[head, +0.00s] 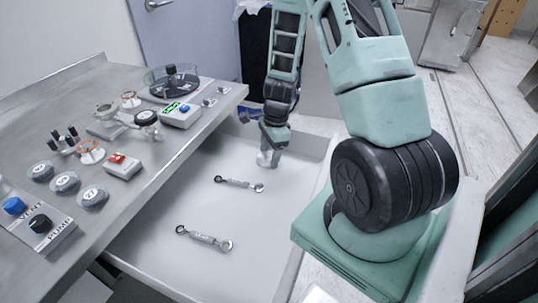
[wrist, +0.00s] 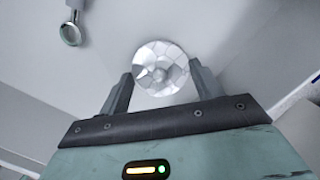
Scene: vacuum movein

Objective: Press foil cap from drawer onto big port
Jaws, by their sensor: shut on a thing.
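The foil cap (wrist: 160,70) is a crinkled silver disc with a raised middle. In the wrist view it sits between the two fingertips of my gripper (wrist: 162,84), which is shut on it. In the head view my gripper (head: 268,156) is low inside the open drawer (head: 160,245), near its far end, with the pale cap (head: 264,160) at its tip. On the steel bench, orange-ringed fittings (head: 90,151) and (head: 130,99) stand among the vacuum parts. I cannot tell which fitting is the big port.
The bench (head: 75,100) holds labelled round caps (head: 67,183), a red-button box (head: 123,166), a green-display box (head: 182,115) and a round clear-walled vessel (head: 171,83).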

